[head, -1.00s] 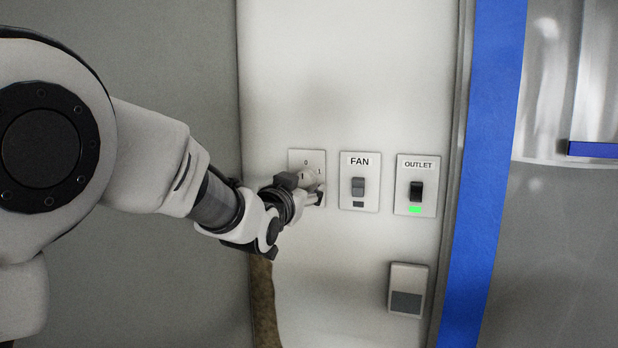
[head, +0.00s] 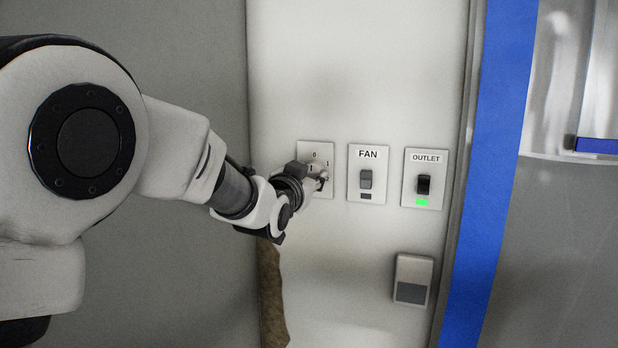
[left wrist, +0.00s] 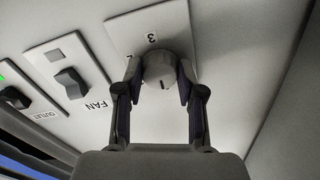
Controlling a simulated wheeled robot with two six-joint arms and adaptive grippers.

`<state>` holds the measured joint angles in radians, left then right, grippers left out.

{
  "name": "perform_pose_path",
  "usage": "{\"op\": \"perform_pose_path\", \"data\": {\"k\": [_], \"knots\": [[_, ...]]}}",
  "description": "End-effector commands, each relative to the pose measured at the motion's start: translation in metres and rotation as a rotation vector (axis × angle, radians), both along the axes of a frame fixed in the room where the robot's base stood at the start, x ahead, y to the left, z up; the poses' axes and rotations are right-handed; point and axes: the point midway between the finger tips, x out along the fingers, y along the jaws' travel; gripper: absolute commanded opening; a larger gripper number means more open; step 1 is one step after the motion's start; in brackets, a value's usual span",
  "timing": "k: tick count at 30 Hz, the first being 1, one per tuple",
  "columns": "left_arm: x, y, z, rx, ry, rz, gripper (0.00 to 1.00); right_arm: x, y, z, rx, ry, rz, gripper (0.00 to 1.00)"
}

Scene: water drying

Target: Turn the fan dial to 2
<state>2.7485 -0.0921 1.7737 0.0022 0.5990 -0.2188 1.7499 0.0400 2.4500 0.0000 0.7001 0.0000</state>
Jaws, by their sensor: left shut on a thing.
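The fan dial is a round light knob (left wrist: 160,70) on a white wall plate. In the left wrist view, the figure 3 shows on the plate beside the knob, with a small dark mark on the knob's near face. In the head view, the dial plate (head: 316,148) shows the figures 0 and 1, and my gripper hides most of the knob. My left gripper (head: 317,180) is shut on the knob; in the left wrist view, its fingers (left wrist: 160,88) lie on either side of it. My right gripper is not in view.
Right of the dial are a FAN switch plate (head: 368,190) and an OUTLET switch plate (head: 422,195) with a green light. A small wall box (head: 412,279) sits below them. A blue vertical strip (head: 490,160) runs further right.

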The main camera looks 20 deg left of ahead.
Motion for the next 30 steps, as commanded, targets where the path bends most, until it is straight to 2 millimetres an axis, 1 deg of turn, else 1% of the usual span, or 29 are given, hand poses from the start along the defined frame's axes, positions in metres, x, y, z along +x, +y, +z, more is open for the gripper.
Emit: {"op": "perform_pose_path", "data": {"k": [1, 5, 11, 30], "knots": [[0.0, 0.0, -0.004, 0.017, 0.004, 0.0, 0.03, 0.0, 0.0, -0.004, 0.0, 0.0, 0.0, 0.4], [0.0, 0.001, -0.006, 0.082, 0.001, 0.0, 0.03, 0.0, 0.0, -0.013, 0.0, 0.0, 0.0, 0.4], [0.0, 0.001, -0.007, 0.233, -0.004, 0.001, 0.03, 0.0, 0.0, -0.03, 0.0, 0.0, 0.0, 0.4], [0.0, 0.003, -0.005, 0.839, -0.024, 0.001, 0.03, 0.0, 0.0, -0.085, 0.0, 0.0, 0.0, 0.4]]}}
